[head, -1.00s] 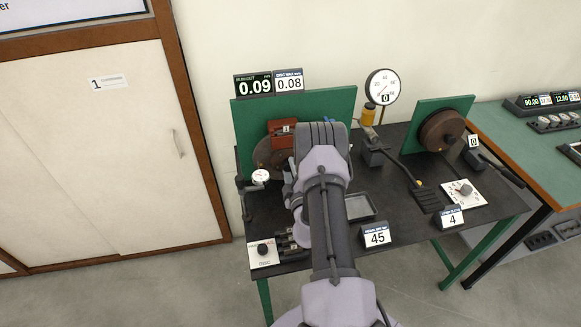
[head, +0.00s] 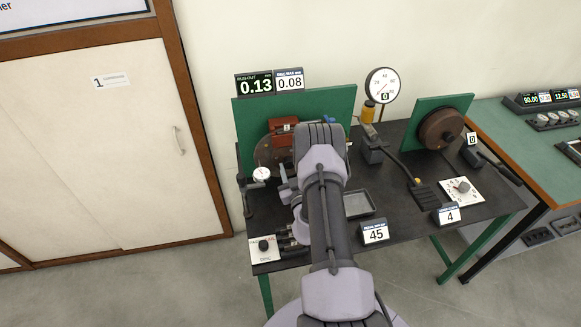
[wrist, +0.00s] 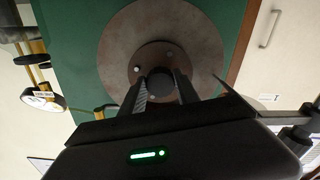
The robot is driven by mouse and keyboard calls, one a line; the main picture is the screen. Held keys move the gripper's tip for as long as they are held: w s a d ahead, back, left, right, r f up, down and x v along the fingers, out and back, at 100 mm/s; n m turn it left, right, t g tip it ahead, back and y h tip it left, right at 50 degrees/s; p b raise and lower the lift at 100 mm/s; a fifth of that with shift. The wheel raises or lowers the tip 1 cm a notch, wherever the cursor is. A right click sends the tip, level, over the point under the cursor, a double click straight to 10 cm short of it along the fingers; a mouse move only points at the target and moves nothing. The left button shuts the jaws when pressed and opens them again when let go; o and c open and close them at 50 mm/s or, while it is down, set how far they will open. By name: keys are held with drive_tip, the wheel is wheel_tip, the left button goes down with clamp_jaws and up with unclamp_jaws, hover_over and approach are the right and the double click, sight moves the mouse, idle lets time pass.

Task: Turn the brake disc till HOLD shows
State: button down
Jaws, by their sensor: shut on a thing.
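The brown-grey brake disc (head: 266,152) stands upright against a green panel, partly hidden behind my arm in the head view. In the wrist view the disc (wrist: 119,45) faces me, with its hub and bolts at the centre. My gripper (wrist: 161,84) is shut on the dark round hub centre (wrist: 161,90), one finger on either side. The run-out display (head: 254,85) reads 0.13. The label beside it (head: 290,79) reads 0.08. A small white dial gauge (head: 262,174) stands at the disc's lower left edge.
A red caliper (head: 282,131) sits over the disc's top. A grey tray (head: 358,204), a pedal (head: 424,194) and a large pressure gauge (head: 383,85) are to the right. A second disc (head: 440,128) stands farther right. A knob plate (head: 264,248) is at the table's front left.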

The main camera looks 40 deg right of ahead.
drive_tip(key=shift+r+m, duration=0.1)
drive_tip(key=shift+m, duration=0.9)
drive_tip(key=c, duration=0.9)
unclamp_jaws()
drive_tip(key=shift+w, duration=0.1)
drive_tip(key=p+v, duration=0.1)
drive_tip(key=v, duration=1.1)
